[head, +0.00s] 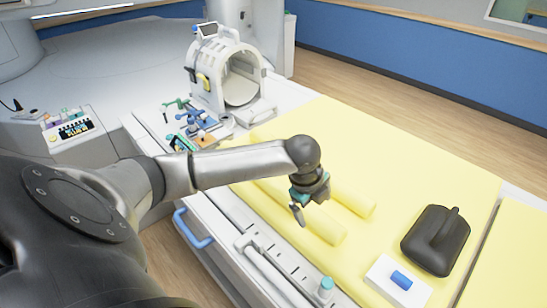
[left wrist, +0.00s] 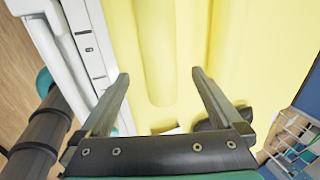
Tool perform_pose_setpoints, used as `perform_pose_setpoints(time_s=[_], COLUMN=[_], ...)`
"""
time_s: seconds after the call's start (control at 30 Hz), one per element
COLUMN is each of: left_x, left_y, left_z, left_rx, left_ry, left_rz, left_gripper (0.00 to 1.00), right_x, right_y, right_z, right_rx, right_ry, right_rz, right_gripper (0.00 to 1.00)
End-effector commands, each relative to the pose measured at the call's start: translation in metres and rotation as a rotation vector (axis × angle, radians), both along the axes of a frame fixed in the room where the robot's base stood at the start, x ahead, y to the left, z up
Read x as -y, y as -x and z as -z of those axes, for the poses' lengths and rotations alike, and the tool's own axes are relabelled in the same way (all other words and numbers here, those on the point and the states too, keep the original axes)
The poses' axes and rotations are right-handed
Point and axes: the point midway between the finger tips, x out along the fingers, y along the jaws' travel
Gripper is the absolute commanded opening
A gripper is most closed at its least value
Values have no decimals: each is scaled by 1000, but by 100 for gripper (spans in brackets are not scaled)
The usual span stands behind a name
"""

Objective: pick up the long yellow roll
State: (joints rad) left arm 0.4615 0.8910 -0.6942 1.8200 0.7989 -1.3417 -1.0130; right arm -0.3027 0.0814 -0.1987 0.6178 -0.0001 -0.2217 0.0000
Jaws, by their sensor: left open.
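Two pale yellow rolls lie side by side on a yellow mat (head: 430,160) in the head view. The nearer roll (head: 325,229) ends just right of my left gripper, and the farther roll (head: 352,196) lies behind it. My arm hides part of both, so I cannot tell which is longer. My left gripper (head: 303,208) is open and empty above the nearer roll, fingers pointing down. In the left wrist view a yellow roll (left wrist: 153,50) runs up the picture between the open fingertips (left wrist: 160,76), its rounded end towards the palm. My right gripper is out of view.
A black handled block (head: 436,240) and a white pad with a blue piece (head: 398,281) stand at the right. A white ring-shaped coil (head: 226,75) and small coloured tools (head: 190,118) are at the far end. A teal-capped bottle (head: 325,290) stands at the near edge.

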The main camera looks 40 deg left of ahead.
Motion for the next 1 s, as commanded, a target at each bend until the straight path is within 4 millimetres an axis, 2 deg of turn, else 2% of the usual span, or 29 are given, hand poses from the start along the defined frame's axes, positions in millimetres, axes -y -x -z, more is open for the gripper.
perform_pose_setpoints(time_s=[0.13, 0.5, 0.77, 0.83, 1.0], left_x=[-1, -3, -3, -3, -4], left_y=[-2, -16, -16, -16, -16], left_z=[8, 50, 52, 52, 52], left_rx=[-1, 0, 1, 1, 1], left_ry=[-1, 0, -1, -1, -1], left_rz=[-1, -1, 1, 1, 0], left_gripper=[100, 100, 100, 96, 76], right_x=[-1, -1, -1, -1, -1], right_y=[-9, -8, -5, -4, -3], right_z=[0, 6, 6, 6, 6], right_rx=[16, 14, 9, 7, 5], right_ry=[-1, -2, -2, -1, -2], right_rz=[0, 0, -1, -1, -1], right_gripper=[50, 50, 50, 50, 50])
